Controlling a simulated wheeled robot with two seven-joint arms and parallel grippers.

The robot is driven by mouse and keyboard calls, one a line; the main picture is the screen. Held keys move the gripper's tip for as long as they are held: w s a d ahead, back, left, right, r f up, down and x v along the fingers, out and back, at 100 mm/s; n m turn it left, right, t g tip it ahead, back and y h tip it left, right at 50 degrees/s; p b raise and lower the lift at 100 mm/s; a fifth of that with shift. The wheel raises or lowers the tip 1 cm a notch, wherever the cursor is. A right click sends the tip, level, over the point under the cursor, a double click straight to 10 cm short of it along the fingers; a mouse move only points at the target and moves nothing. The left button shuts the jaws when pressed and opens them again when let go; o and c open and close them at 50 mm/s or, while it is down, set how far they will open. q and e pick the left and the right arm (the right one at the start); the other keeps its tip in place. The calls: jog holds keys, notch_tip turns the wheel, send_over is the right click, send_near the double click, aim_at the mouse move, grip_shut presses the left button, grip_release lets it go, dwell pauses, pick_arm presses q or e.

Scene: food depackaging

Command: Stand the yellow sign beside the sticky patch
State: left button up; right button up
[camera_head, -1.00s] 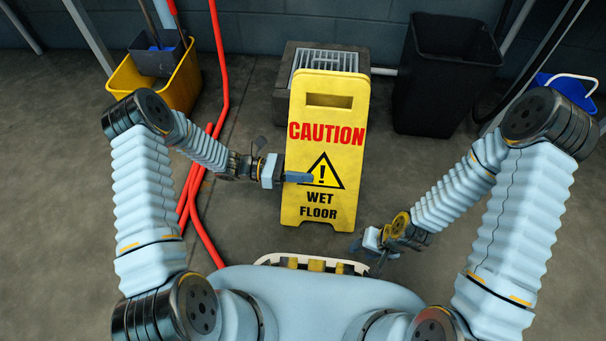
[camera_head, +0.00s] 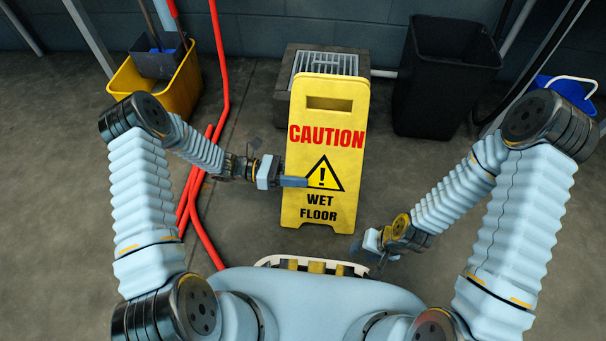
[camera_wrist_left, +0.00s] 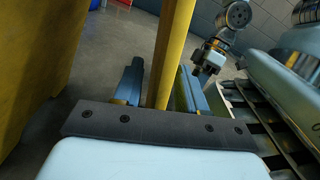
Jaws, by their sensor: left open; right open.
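The yellow sign (camera_head: 326,115), lettered CAUTION WET FLOOR, stands upright on the floor in front of me. My left gripper (camera_head: 293,181) is at the sign's left edge at mid height, one finger showing across its front. In the left wrist view a yellow upright of the sign (camera_wrist_left: 174,50) passes between the open fingers of that gripper (camera_wrist_left: 162,88). I cannot tell whether they touch it. My right gripper (camera_head: 368,246) is open and empty, low to the right of the sign and apart from it. I cannot make out a sticky patch.
A floor drain block with a grate (camera_head: 330,62) is behind the sign. A black bin (camera_head: 445,80) stands back right, a blue bucket (camera_head: 566,90) farther right. A yellow mop bucket (camera_head: 180,88) is back left. Red hoses (camera_head: 222,80) run along the floor left of the sign.

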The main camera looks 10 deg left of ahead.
pick_arm(q)
jog(key=a, duration=1)
jog(key=shift+a+p, duration=0.35)
dwell(0.6)
